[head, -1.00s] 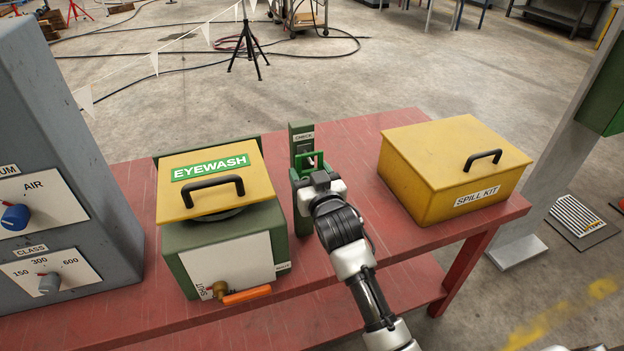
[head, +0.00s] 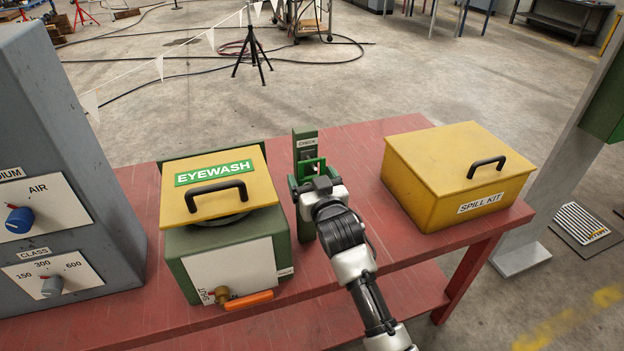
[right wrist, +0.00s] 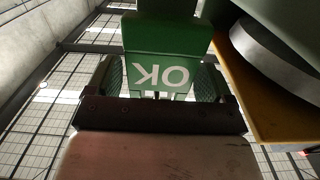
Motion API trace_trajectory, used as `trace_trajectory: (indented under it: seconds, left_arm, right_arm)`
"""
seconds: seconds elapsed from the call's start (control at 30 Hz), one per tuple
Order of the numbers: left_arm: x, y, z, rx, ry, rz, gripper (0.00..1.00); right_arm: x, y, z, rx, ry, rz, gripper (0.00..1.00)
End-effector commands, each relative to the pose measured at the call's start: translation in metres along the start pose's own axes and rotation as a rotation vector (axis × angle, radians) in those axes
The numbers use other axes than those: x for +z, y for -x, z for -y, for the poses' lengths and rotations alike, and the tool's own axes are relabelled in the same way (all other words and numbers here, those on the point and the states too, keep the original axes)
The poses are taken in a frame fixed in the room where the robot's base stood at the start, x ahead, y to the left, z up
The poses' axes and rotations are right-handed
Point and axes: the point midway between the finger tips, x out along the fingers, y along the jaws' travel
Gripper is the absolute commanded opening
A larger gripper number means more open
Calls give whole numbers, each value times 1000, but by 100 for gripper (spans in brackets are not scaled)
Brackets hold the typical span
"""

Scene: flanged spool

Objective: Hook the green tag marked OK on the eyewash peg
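The green tag (head: 309,167) is upright in front of the green post marked CHECK (head: 305,145). In the right wrist view the tag (right wrist: 160,70) shows white OK letters upside down. My right gripper (head: 318,186) is shut on the tag's lower part, with a dark finger at each side of it. The peg is hidden behind the tag and gripper, so I cannot tell whether the tag touches it. The post stands just right of the green eyewash box (head: 182,255), with its yellow lid (head: 262,195). My left gripper is not in view.
The yellow spill kit box (head: 430,180) stands to the right on the red bench (head: 355,150). A grey panel cabinet (head: 85,190) with knobs stands at left. An orange-handled valve (head: 248,299) juts from the eyewash front. Bench top between post and spill kit is clear.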

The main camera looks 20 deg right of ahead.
Motion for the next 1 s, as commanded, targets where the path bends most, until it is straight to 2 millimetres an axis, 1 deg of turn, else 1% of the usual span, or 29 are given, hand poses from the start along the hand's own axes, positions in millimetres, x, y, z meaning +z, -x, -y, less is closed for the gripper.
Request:
trace_trajectory:
  seconds: [0.03, 0.07, 0.33, 0.47, 0.57, 0.8, 0.9, 1.0]
  left_arm:
    - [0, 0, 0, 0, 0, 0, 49]
    - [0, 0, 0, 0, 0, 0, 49]
    - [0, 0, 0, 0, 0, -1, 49]
    - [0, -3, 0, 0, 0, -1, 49]
    - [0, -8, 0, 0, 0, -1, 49]
    - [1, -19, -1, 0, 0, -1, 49]
    - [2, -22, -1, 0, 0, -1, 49]
    - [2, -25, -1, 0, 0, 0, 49]
  right_arm:
    - [0, 0, 0, 0, 0, 0, 91]
    - [0, 0, 0, 0, 0, 0, 93]
    - [1, 1, 0, 0, 0, 1, 93]
    - [3, 10, 0, 0, 0, 2, 93]
    - [3, 25, 0, 0, 0, 1, 93]
    - [4, 71, 0, 0, -1, 1, 93]
    - [3, 87, 0, 0, 0, 1, 93]
    - [2, 99, 0, 0, 0, 0, 93]
